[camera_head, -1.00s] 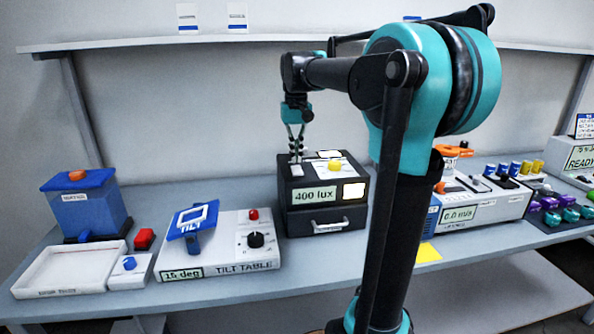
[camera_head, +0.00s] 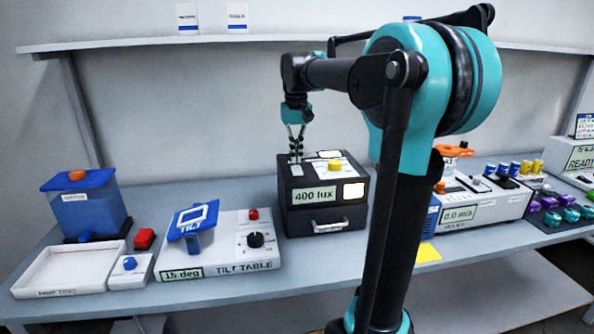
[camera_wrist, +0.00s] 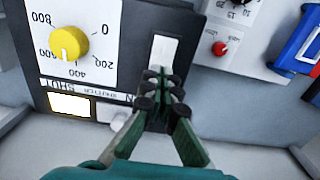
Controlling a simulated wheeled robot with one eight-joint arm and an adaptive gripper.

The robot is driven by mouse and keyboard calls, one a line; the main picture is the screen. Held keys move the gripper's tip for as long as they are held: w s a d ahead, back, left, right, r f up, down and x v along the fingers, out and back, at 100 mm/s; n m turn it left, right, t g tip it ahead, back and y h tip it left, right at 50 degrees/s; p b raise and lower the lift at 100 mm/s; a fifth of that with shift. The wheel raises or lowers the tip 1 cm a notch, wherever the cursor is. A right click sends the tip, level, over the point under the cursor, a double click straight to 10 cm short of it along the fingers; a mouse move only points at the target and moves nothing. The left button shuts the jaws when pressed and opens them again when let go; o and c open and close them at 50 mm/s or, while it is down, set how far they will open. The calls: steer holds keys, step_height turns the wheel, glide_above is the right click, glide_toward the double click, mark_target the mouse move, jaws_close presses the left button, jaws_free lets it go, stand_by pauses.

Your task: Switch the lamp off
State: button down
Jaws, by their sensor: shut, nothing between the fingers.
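The lamp box (camera_head: 297,219) is a black unit on the bench, with a display reading 400 lux (camera_head: 314,194) and a lit pale window (camera_head: 354,190). A yellow knob (camera_head: 335,165) sits on its top; it also shows in the wrist view (camera_wrist: 69,43), on a dial marked 0 to 800. A white rocker switch (camera_wrist: 164,55) lies beside the dial, partly hidden by the fingers. My gripper (camera_head: 296,158) points down over the left of the box top. Its fingertips (camera_wrist: 160,75) are shut, empty, and at the switch; whether they touch it I cannot tell.
The tilt table (camera_head: 225,255), with a red button and black knob, stands left of the box. A white tray (camera_head: 60,285) and blue-lidded container (camera_head: 90,210) are farther left. A wind unit (camera_head: 490,205) is right. A shelf (camera_head: 150,43) runs above.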

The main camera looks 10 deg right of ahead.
mark_target(296, 167)
steer(key=shift+f, duration=1)
stand_by(0.5)
steer(key=shift+r, duration=3.5)
